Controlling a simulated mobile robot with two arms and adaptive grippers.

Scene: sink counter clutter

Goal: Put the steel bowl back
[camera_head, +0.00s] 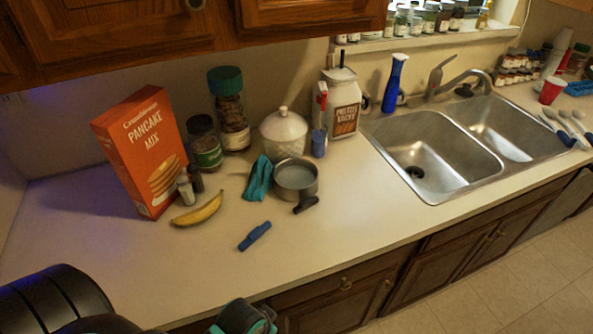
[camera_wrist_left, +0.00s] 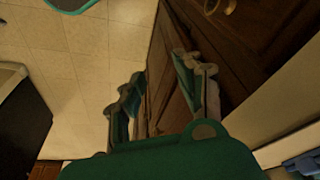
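The steel bowl (camera_head: 296,181) is a round grey metal vessel standing upright on the counter, left of the sink. A teal cloth (camera_head: 258,178) lies close against its left side, and a dark object (camera_head: 306,204) is at its front edge; I cannot tell whether it is attached. My left gripper (camera_wrist_left: 160,78) shows two fingers apart with nothing between them. In the head view, a teal gripper part (camera_head: 245,318), probably my left, is at the bottom edge, in front of the counter and away from the bowl. My right gripper is not clearly seen.
A pancake mix box (camera_head: 146,152), a banana (camera_head: 197,209), jars and a white lidded pot (camera_head: 284,133) surround the bowl's back and left. A blue item (camera_head: 255,236) lies in front. The double sink (camera_head: 470,145) is right. The front counter is mostly clear.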

